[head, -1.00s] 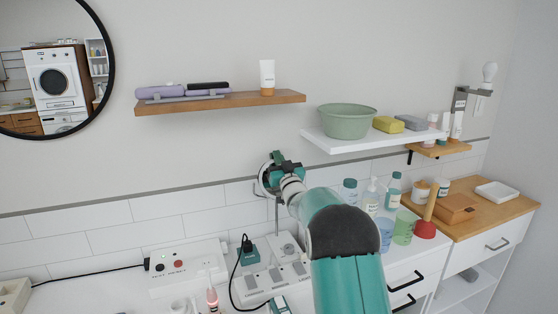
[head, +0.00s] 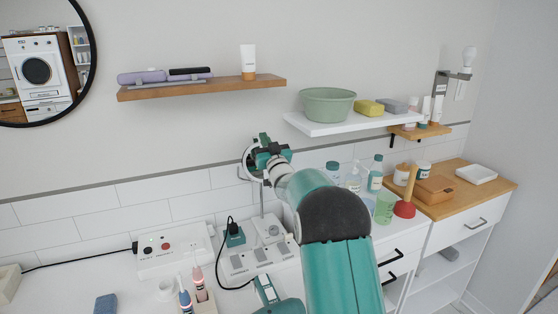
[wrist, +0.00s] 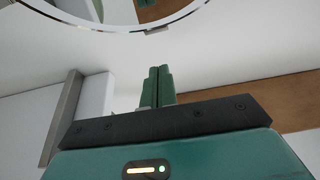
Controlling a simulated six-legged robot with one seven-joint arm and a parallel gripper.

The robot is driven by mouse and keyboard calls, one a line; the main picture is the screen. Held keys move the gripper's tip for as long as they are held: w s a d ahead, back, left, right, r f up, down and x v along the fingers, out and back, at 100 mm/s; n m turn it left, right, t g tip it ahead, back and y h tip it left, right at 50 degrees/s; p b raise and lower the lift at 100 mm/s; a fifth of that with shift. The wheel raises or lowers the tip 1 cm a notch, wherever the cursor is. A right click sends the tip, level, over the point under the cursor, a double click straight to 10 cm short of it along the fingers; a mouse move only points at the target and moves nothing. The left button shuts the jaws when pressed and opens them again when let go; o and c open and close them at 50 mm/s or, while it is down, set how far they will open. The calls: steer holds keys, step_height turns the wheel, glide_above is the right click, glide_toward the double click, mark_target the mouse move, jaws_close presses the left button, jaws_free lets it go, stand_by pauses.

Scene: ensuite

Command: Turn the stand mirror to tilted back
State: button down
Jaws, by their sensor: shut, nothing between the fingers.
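The stand mirror is a small round mirror on a thin pole, standing on the white counter. In the head view its rim (head: 246,163) shows just left of my gripper (head: 264,141), which hides most of the mirror's face. In the wrist view the round mirror (wrist: 125,12) fills the top edge, with its pale rim curving down. My gripper (wrist: 158,72) shows there with its two green fingers together and empty, below the rim in the picture. I cannot tell whether the fingers touch the mirror. Its tilt is hard to judge.
Around the pole are a power strip (head: 258,258) with a black cable and a red-buttoned box (head: 172,252). Bottles (head: 376,173) and a plunger (head: 404,208) stand to the right. A wooden shelf (head: 205,90) and a white shelf (head: 350,125) hang above.

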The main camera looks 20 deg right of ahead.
steer(key=s+a+m+g+h, duration=0.1)
steer(key=s+a+g, duration=0.3)
steer(key=s, duration=0.8)
steer(key=s+a+g+h, duration=0.1)
steer(key=s+a+g, duration=0.3)
steer(key=s, duration=0.7)
steer(key=s+a+f+g, duration=0.2)
steer(key=s+f+g, duration=0.1)
steer(key=s, duration=0.7)
steer(key=s+a+f+g+y, duration=0.1)
steer(key=s+a+f+g, duration=0.2)
steer(key=s, duration=0.7)
steer(key=s+a+f+n+g+y, duration=0.1)
steer(key=s+a+f+g, duration=0.2)
steer(key=s, duration=0.7)
steer(key=shift+s+a+f, duration=0.15)
steer(key=shift+f, duration=0.35)
